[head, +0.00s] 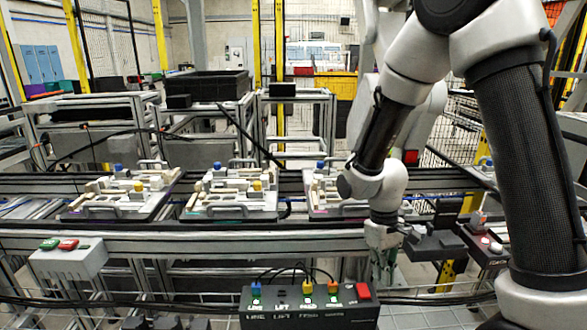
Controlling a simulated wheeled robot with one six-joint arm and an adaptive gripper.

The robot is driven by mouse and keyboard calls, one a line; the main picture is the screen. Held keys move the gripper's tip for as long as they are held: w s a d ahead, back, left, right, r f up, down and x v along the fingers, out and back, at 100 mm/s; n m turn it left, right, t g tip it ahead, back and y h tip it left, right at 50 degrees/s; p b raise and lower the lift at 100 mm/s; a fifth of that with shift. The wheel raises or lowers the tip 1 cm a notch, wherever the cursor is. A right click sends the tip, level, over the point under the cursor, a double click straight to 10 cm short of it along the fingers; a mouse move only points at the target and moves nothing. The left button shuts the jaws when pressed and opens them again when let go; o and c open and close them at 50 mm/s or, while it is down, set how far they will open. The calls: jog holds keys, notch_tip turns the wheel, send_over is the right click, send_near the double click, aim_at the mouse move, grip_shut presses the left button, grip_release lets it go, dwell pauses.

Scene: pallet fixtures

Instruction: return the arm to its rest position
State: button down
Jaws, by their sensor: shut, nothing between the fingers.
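My arm comes down from the upper right, with its grey wrist in front of the conveyor line. My gripper (384,268) hangs below the wrist, pointing down at the near side of the rail. It is small and partly lost against the frame behind it. It is shut and no object shows in it. It is apart from the pallets.
Three pallets with fixtures stand on the conveyor: left (118,210), middle (228,213) and right (325,212), the last partly hidden by my arm. A control box (305,308) with cables is in front. A button box (68,258) is at left. A black bin (207,84) stands behind.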

jog(key=s+d+r+m+t, duration=0.1)
jog(key=s+d+r, duration=0.3)
jog(key=r, duration=0.4)
jog(key=s+d+r+m+t, duration=0.2)
jog(key=s+d+r+t, duration=0.1)
jog(key=r, duration=0.6)
jog(key=s+d+r+m+t, duration=0.2)
jog(key=s+d+r, duration=0.3)
jog(key=r, duration=0.3)
jog(key=shift+s+d+r+y, duration=0.3)
jog(key=shift+s+r+y, duration=0.1)
jog(key=shift+s, duration=0.3)
